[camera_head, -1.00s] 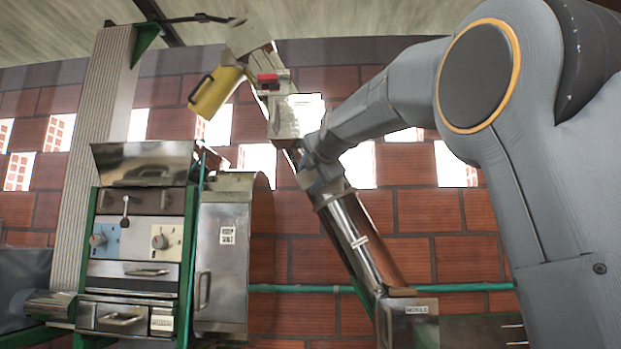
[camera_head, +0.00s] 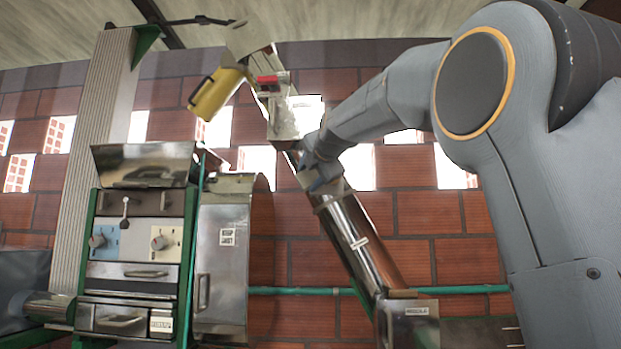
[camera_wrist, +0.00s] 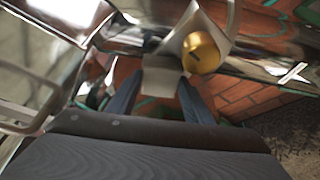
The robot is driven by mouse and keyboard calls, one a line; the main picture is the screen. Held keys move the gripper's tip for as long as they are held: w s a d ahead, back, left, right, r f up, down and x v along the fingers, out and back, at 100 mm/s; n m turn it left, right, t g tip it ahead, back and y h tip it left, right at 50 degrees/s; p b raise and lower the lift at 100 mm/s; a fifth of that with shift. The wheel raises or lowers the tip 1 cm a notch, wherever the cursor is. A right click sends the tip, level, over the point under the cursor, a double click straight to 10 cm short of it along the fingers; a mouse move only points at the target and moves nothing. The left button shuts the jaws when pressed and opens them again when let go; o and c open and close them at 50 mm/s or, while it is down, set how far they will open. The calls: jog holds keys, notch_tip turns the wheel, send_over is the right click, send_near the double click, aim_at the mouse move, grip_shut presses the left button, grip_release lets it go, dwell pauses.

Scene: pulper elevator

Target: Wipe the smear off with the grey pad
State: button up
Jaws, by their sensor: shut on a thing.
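My gripper (camera_head: 320,183) is at the upper end of the slanted shiny metal tube in the head view, partly hidden by my wrist. In the wrist view its two dark fingers (camera_wrist: 157,88) stand apart with a pale grey block (camera_wrist: 163,76) between their tips. The gripper is shut on this block, which appears to be the grey pad. A brass-coloured round knob (camera_wrist: 201,53) shows just beyond the block. I cannot pick out the smear for certain. A small white mark (camera_head: 358,242) lies on the tube (camera_head: 350,232), but I cannot tell what it is.
A steel machine (camera_head: 137,250) with knobs and handles stands at the left, beside a rounded metal cabinet (camera_head: 220,265). A yellow scoop-like container (camera_head: 214,93) hangs at the upper end of the slanted elevator. A green pipe (camera_head: 300,290) runs along the brick wall.

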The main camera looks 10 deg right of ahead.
jog(key=shift+f+b, duration=1.2)
jog(key=shift+b, duration=0.15)
jog(key=shift+s+r+p, duration=0.1)
jog(key=shift+r+p, duration=0.75)
jog(key=shift+r, duration=0.35)
jog(key=shift+f+b, duration=0.6)
jog(key=shift+b, duration=0.1)
jog(key=shift+s+a+b, duration=0.25)
jog(key=shift+s+b, duration=0.15)
jog(key=shift+s, duration=0.35)
jog(key=shift+s+a+b, duration=0.25)
jog(key=shift+s+b, duration=0.2)
jog(key=shift+s, duration=0.25)
jog(key=shift+s+a+b, duration=0.25)
jog(key=shift+s+b, duration=0.15)
jog(key=shift+s, duration=0.35)
